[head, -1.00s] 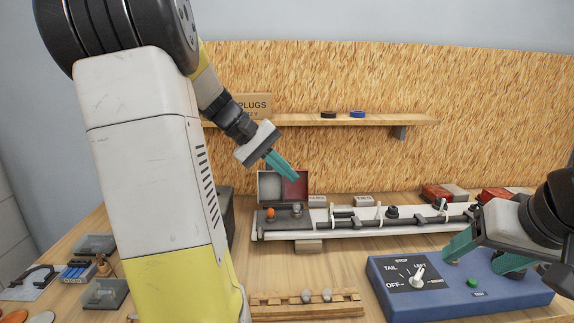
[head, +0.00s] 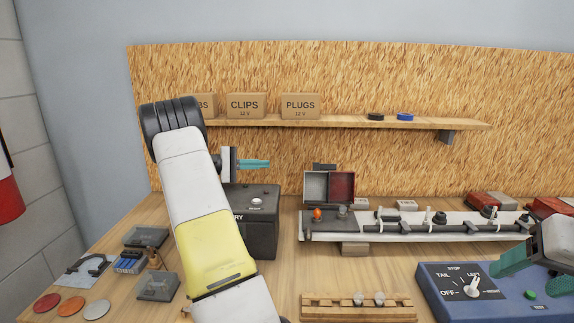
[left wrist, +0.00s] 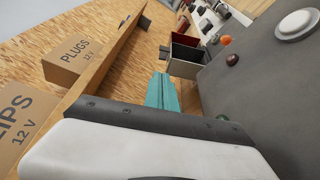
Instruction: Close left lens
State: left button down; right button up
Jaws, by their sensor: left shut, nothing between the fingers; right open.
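The left lens (head: 342,187), with a pale half and a red half, stands open and upright at the back of the left lamp base (head: 322,231). An orange bulb (head: 318,214) and a grey one (head: 343,211) are exposed in front of it. The lens also shows in the left wrist view (left wrist: 184,55), beyond my fingertips. My left gripper (head: 268,163) is shut and empty, its teal fingers pointing right, left of the lens and apart from it. The left fingers also show in the left wrist view (left wrist: 164,82). My right gripper (head: 508,258) is open above the blue control box (head: 450,303).
A dark battery box (head: 251,222) stands below my left gripper. A shelf (head: 345,121) with labelled cartons (head: 247,105) runs along the back board. A wooden rack (head: 358,307) lies in front. The white trailer bar (head: 420,226) extends right, towards a red lamp (head: 484,200).

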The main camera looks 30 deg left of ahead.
pick_arm(q)
jog(key=x, duration=1.5)
jog(key=shift+w+d, duration=0.15)
jog(key=shift+d, duration=0.05)
jog(key=s, duration=0.1)
jog(key=s+d, duration=0.1)
jog(key=s, duration=0.1)
jog(key=shift+s+d+r, duration=0.15)
jog(key=shift+d+r, duration=0.15)
jog(key=shift+r, duration=0.05)
jog(key=shift+s, duration=0.1)
